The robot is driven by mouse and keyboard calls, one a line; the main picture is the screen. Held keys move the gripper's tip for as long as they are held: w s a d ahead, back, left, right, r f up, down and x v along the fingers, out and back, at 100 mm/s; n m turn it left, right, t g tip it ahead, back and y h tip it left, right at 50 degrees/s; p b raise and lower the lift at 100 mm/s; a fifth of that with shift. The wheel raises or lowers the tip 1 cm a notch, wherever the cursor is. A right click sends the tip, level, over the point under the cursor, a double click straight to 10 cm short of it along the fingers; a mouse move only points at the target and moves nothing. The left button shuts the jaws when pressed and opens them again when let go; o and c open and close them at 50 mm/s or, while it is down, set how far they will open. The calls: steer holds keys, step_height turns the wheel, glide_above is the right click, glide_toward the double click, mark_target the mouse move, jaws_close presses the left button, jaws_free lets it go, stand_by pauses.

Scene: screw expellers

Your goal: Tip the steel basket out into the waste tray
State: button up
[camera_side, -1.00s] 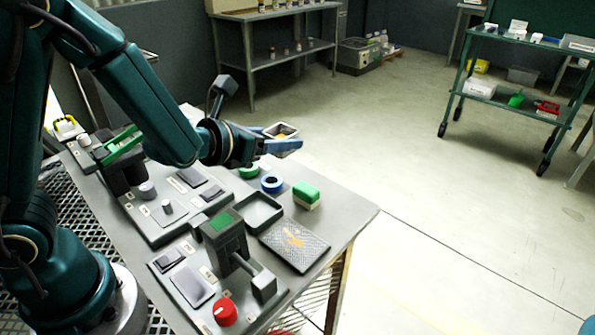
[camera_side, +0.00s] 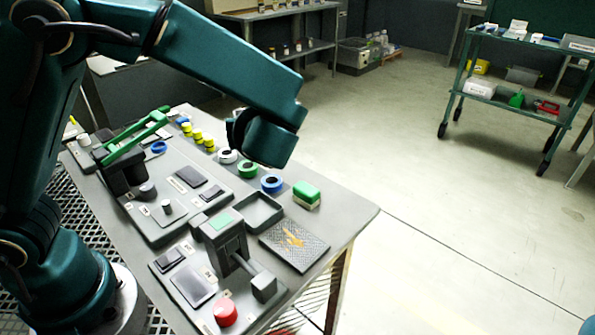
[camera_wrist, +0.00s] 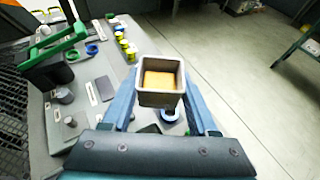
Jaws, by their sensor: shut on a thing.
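The steel basket (camera_wrist: 159,99) is a square metal cup with an orange-yellow mass (camera_wrist: 160,80) inside. My gripper (camera_wrist: 163,92) has its blue fingers on either side of the basket and is shut on it. The basket's open mouth faces the wrist camera. In the side view my arm hides the basket and the fingers. A shallow grey square tray (camera_side: 262,212) stands empty on the bench. Beside it lies a dark textured plate (camera_side: 310,255) with orange crumbs. I cannot tell which of these is the waste tray.
A press-like machine (camera_side: 221,240) stands left of the tray, with a red knob (camera_side: 225,312) in front. Blue, green and white rings (camera_side: 271,183) and a green-and-white block (camera_side: 306,195) line the bench's far edge. A green-handled device (camera_side: 128,148) stands at the left.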

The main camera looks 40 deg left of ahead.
steer(key=d+n+t, duration=0.1)
steer(key=n+t, duration=0.1)
steer(key=n, duration=0.1)
steer(key=s+d+n+t+h, duration=0.1)
steer(key=n+t, duration=0.1)
steer(key=n, duration=0.1)
steer(key=d+n+t, duration=0.1)
steer(key=n+t, duration=0.1)
steer(key=n, duration=0.1)
steer(key=shift+s+d+r+n+h, duration=0.15)
steer(key=shift+d+r+n+h, duration=0.1)
steer(key=shift+d+n+h, duration=0.15)
stand_by(0.4)
stand_by(0.6)
steer(key=shift+n+t, duration=0.3)
steer(key=shift+n, duration=0.3)
steer(key=shift+s, duration=0.1)
steer(key=shift+r+n, duration=0.1)
steer(key=shift+n, duration=0.4)
steer(key=shift+s+a+t, duration=0.1)
steer(key=shift+t, duration=0.2)
